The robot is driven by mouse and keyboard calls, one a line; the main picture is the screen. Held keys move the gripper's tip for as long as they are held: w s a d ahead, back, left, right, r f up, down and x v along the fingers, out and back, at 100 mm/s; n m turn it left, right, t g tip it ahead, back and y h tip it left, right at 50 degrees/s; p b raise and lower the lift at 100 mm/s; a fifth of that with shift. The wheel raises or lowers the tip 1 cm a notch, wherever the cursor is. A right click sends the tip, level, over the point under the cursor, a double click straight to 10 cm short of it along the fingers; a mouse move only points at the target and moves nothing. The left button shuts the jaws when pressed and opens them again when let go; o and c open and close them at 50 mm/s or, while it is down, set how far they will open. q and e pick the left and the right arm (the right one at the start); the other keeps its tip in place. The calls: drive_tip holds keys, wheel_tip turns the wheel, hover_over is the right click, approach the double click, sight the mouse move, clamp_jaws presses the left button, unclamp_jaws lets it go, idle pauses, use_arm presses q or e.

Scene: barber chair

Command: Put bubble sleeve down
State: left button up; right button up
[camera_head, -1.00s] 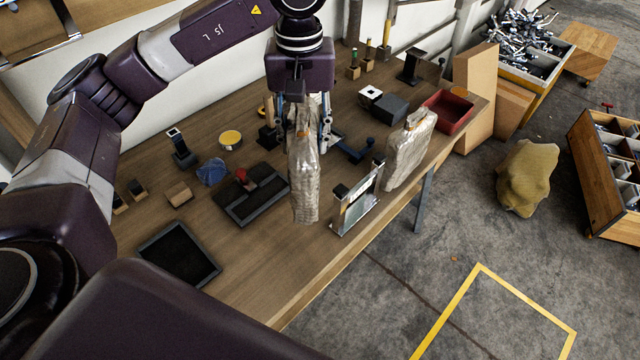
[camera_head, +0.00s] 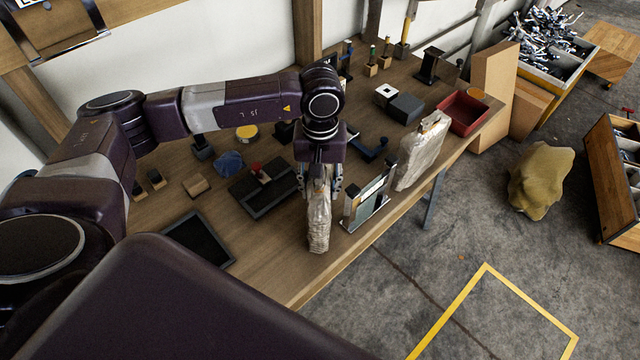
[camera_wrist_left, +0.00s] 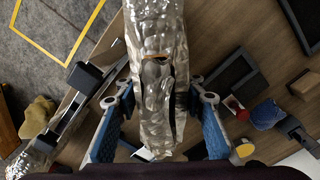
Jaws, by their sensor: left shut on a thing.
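The bubble sleeve (camera_head: 319,222), a shiny silvery-beige wrapped package, hangs upright in my left gripper (camera_head: 318,186) over the front part of the workbench. The gripper is shut on its upper part, with one finger on each side. In the left wrist view the sleeve (camera_wrist_left: 155,50) runs between the blue finger pads of the gripper (camera_wrist_left: 163,112). Its lower end is at or just above the bench top; I cannot tell whether it touches. A similar wrapped package (camera_head: 424,152) stands on the bench to the right. My right gripper is not in view.
A metal-framed stand (camera_head: 366,204) is close to the right of the held sleeve. A black tray (camera_head: 262,192) lies to its left and a dark square tray (camera_head: 200,243) further left. A red bin (camera_head: 463,112) stands at the right end. Bare wood (camera_head: 275,262) shows near the front edge.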

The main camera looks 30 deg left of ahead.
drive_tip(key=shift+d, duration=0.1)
use_arm(q)
drive_tip(key=shift+f, duration=0.15)
drive_tip(key=o, duration=1)
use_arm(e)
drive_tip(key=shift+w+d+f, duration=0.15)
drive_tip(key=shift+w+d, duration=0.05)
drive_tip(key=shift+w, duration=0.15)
use_arm(q)
wheel_tip(320, 180, up, 11)
drive_tip(key=b, duration=0.3)
drive_tip(key=shift+r, duration=0.7)
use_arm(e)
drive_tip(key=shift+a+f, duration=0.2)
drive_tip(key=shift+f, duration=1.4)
